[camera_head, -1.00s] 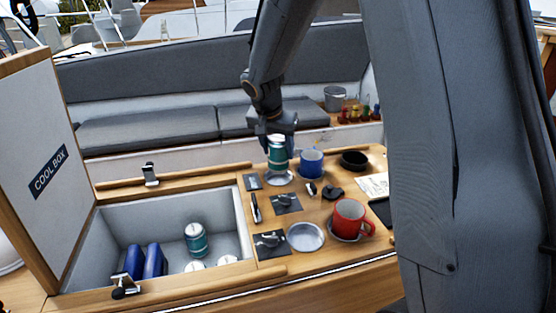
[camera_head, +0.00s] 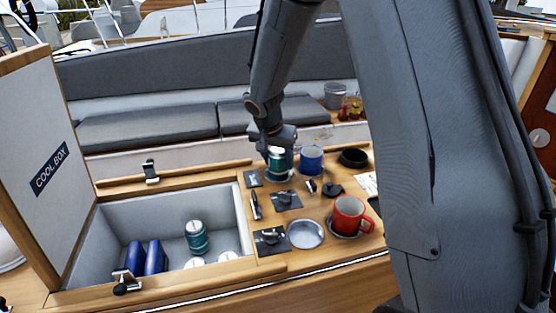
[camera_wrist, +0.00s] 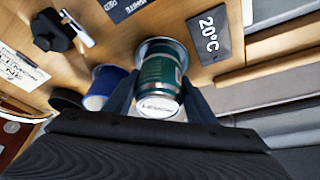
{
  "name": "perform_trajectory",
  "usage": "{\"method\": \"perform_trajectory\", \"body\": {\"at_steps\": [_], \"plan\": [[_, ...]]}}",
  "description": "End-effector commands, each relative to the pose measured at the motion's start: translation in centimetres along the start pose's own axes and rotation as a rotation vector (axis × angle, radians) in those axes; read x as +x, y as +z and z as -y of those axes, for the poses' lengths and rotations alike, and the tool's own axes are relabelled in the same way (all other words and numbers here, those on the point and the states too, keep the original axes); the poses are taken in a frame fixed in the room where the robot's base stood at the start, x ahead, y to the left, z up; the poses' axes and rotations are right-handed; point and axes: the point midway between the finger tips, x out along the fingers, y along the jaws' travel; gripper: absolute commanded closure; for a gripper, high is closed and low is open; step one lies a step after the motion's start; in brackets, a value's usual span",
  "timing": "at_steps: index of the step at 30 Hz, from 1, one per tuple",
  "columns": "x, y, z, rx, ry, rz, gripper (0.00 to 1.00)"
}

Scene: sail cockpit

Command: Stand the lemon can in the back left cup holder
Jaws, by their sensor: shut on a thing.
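The lemon can (camera_head: 279,163) is green with a pale lid. It also shows in the wrist view (camera_wrist: 160,72), where its lid reads "LEMON". My gripper (camera_head: 276,150) is shut on its upper part. The can is upright, its lower end at the back left cup holder (camera_wrist: 160,43), whose round rim shows around its base in the wrist view. In the head view the can hides most of this holder. I cannot tell whether the can's bottom rests on the holder floor.
A blue mug (camera_head: 311,159) stands close right of the can. A red mug (camera_head: 349,215) sits front right. The front left holder (camera_head: 305,234) is empty, as is a black ring holder (camera_head: 354,157). The open cool box (camera_head: 120,218) holds several cans and blue packs.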

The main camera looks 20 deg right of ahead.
Motion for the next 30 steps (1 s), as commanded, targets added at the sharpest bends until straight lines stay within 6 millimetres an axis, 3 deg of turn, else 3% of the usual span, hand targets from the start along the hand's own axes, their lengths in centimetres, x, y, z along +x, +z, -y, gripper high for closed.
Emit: {"method": "perform_trajectory", "body": {"at_steps": [1, 4, 19, 30], "plan": [[0.1, 0.0, 0.0, 0.000, 0.000, 0.000, 0.46], [0.0, 0.0, 0.0, 0.000, 0.000, 0.000, 0.31], [-0.8, -0.3, -0.1, 0.000, 0.000, 0.000, 0.31], [-7.2, -0.3, 0.1, 0.000, -0.004, -0.004, 0.31]]}}
